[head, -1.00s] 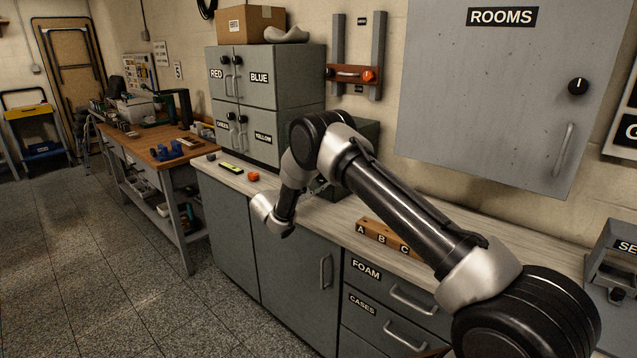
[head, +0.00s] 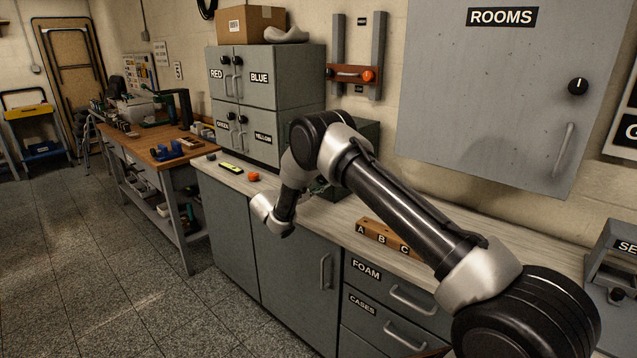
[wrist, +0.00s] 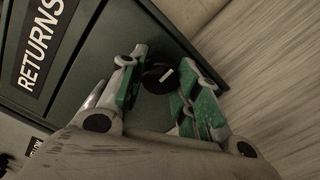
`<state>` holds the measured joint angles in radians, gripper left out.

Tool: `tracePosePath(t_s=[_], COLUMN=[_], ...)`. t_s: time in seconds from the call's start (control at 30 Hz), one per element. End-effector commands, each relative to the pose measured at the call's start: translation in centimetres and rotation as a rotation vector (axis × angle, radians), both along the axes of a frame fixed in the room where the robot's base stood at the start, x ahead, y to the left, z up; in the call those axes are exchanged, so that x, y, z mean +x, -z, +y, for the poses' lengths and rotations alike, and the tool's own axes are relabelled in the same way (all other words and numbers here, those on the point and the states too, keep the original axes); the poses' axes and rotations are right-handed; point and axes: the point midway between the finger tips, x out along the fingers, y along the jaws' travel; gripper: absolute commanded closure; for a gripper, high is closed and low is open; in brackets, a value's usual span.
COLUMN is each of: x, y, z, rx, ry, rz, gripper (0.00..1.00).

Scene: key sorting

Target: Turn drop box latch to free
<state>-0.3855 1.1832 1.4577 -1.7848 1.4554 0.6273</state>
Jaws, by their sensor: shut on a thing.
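The drop box (head: 367,140) is a dark green box on the counter, partly hidden behind my arm in the head view. In the wrist view its green face (wrist: 88,70) carries a RETURNS label (wrist: 42,48). The latch (wrist: 158,79) is a round black knob with a short white mark, near the box's edge by the counter. My gripper (wrist: 163,72) has its two green-padded fingers on either side of the knob and is shut on it. In the head view my arm hides the latch and most of the gripper.
The pale counter (head: 345,210) runs under my arm. An orange object (head: 253,177) and a yellow-and-black object (head: 231,168) lie at its left. A wooden A-B-C block (head: 378,236) stands on the right. Grey cabinets (head: 262,93) stand behind.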

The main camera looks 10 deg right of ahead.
Motion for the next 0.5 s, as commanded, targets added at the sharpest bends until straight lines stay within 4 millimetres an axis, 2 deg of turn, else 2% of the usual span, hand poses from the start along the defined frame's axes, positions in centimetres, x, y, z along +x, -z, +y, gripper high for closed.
tracePosePath(t_s=[0.03, 0.07, 0.17, 0.5], x=[-0.01, -0.01, -0.01, -0.12], y=[0.08, 0.08, 0.07, 0.02], z=[0.01, 0.01, 0.01, 0.20], rx=[0.000, 0.000, 0.000, 0.000], ry=[0.000, 0.000, 0.000, -0.001], rz=[0.002, 0.002, 0.002, 0.001], gripper=[0.92, 0.62, 0.45, 0.45])
